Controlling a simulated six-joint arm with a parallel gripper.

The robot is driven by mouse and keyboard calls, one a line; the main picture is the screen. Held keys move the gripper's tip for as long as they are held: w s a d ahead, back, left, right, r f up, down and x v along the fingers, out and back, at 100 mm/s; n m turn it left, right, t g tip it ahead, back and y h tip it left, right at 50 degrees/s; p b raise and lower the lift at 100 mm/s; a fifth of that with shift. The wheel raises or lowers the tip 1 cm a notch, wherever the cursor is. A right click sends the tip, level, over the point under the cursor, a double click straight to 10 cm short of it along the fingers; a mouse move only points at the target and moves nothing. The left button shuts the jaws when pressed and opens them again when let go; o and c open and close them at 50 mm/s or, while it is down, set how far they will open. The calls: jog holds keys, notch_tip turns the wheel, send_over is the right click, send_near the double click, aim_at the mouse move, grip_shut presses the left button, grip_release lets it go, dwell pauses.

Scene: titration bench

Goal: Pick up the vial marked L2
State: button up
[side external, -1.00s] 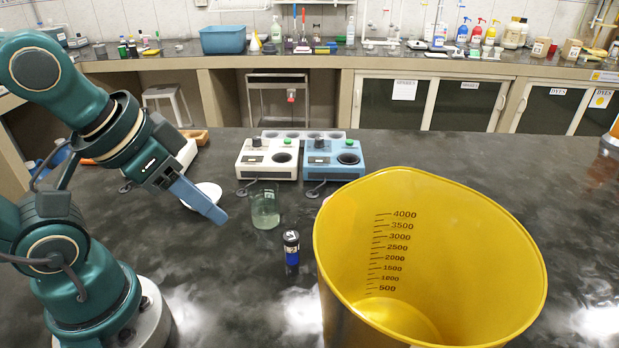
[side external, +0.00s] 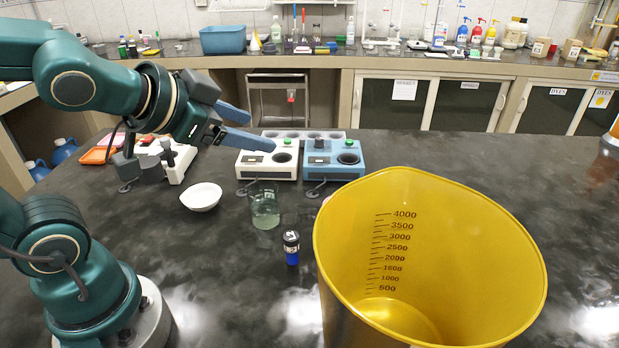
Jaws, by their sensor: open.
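A small vial (side external: 292,250) with a dark top and blue lower part stands upright on the dark bench, left of the yellow beaker. Its marking is too small to read, so I cannot tell whether it is L2. A pale rack (side external: 333,135) with round holes is partly hidden behind two instruments. My gripper (side external: 262,131) is open and empty, with its blue fingers pointing right. In the picture it overlaps the white instrument's upper left, above and left of the vial, well apart from it.
A large yellow measuring beaker (side external: 480,220) fills the right foreground. A glass beaker (side external: 264,212) of pale liquid stands behind the vial. A white instrument (side external: 252,170), a blue instrument (side external: 322,172) and a white dish (side external: 201,197) lie farther back.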

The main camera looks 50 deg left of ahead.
jog(key=w+m+t, duration=0.2)
jog(key=w+m, duration=0.1)
jog(key=w, duration=0.3)
jog(key=m+g+h, duration=0.3)
jog(key=m+h, duration=0.4)
jog(key=h, duration=0.3)
send_over(285, 236)
jog(key=w, duration=0.5)
notch_tip(285, 236, down, 11)
jog(key=s+f+g+h, duration=0.1)
jog(key=s+f+h, duration=0.1)
jog(key=s+f, duration=0.1)
jog(key=shift+s+d+f, duration=0.1)
jog(key=shift+s+f, duration=0.05)
jog(key=shift+s, duration=0.05)
jog(key=f, duration=0.1)
jog(key=s+f+n, duration=0.2)
jog(key=shift+a+f, duration=0.15)
jog(key=shift+a, duration=0.25)
jog(key=shift+s+f+n, duration=0.1)
jog(key=shift+f+n, duration=0.1)
jog(key=shift+n, duration=0.1)
jog(key=shift+x, duration=2.45)
jog(key=shift+a+f, duration=0.1)
grip_shut()
